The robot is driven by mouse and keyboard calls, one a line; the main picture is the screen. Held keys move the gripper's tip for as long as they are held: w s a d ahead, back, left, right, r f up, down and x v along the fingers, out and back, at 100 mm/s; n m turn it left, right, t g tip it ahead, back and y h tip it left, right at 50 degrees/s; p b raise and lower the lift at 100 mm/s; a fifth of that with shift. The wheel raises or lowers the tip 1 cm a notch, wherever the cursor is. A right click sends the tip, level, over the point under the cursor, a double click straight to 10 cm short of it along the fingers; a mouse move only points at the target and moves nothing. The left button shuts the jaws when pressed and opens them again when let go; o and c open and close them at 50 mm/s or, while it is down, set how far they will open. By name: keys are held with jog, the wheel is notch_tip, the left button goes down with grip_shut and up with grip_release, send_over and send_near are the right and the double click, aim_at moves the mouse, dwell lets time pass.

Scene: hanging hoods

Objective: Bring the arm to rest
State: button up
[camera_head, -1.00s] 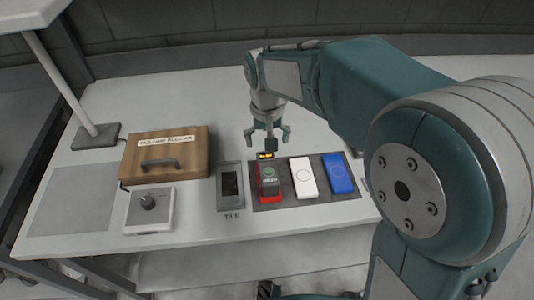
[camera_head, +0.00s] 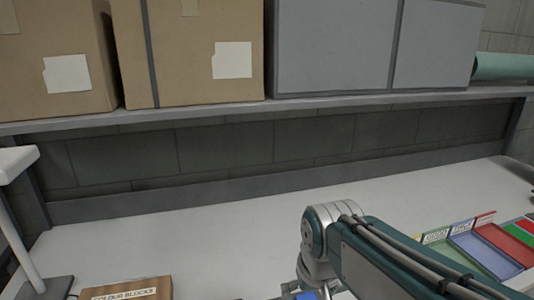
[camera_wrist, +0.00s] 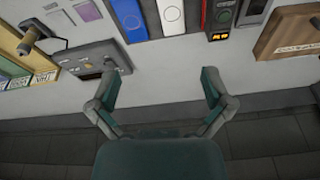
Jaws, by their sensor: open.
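My arm (camera_head: 365,258) shows at the bottom right of the head view, with its wrist end toward the middle of the bench. The gripper's fingers are not clearly visible there. In the wrist view my gripper (camera_wrist: 160,80) has its two fingers wide apart, with nothing between them. No contact with an object shows.
A grey panel (camera_wrist: 95,62) is near the left finger. Coloured trays (camera_head: 485,253) stand right; a shelf (camera_head: 250,108) with boxes hangs above.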

jog(key=s+d+m+t, duration=0.1)
jog(key=s+d+t, duration=0.1)
jog(key=s+d, duration=0.6)
jog(key=shift+s+f+m+t+h, duration=0.3)
jog(key=shift+s+h, duration=0.1)
jog(key=shift+s, duration=0.35)
